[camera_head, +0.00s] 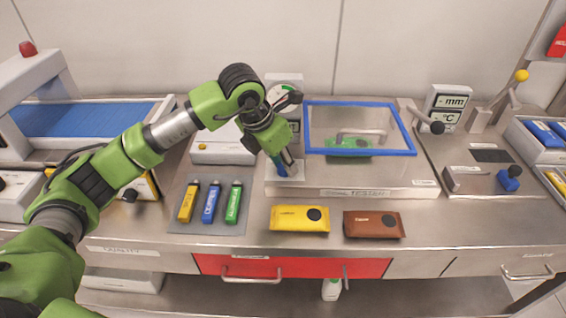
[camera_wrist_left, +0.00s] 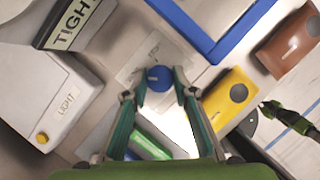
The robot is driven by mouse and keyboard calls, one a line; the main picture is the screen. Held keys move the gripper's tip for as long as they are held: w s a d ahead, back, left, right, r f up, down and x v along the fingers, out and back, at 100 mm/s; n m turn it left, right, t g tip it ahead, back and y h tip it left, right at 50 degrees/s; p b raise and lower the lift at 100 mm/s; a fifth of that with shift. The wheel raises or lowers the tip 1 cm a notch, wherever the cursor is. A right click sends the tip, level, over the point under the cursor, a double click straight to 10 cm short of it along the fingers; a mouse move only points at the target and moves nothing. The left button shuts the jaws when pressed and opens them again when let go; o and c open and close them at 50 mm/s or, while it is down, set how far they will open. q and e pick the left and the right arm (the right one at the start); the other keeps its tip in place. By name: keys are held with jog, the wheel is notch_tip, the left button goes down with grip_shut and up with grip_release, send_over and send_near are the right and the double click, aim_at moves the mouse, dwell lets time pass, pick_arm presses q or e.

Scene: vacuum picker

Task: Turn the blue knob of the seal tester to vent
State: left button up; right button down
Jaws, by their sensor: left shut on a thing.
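In the head view, the left gripper (camera_head: 286,164) covers most of the knob. The knob's pointer and vent mark are too small to read. A green and black part, apparently my right gripper (camera_wrist_left: 270,109), shows at the right of the wrist view; its jaws are unclear.
Yellow, blue and green tubes (camera_head: 210,202) lie on a grey mat left of the tester. A yellow packet (camera_head: 300,218) and a brown packet (camera_head: 373,224) lie in front. A white box with a yellow button (camera_head: 222,150) stands close behind the mat.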

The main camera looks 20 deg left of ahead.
pick_arm(q)
jog(key=o, duration=1.1)
jog(key=shift+r, duration=0.1)
jog(key=v, duration=1.2)
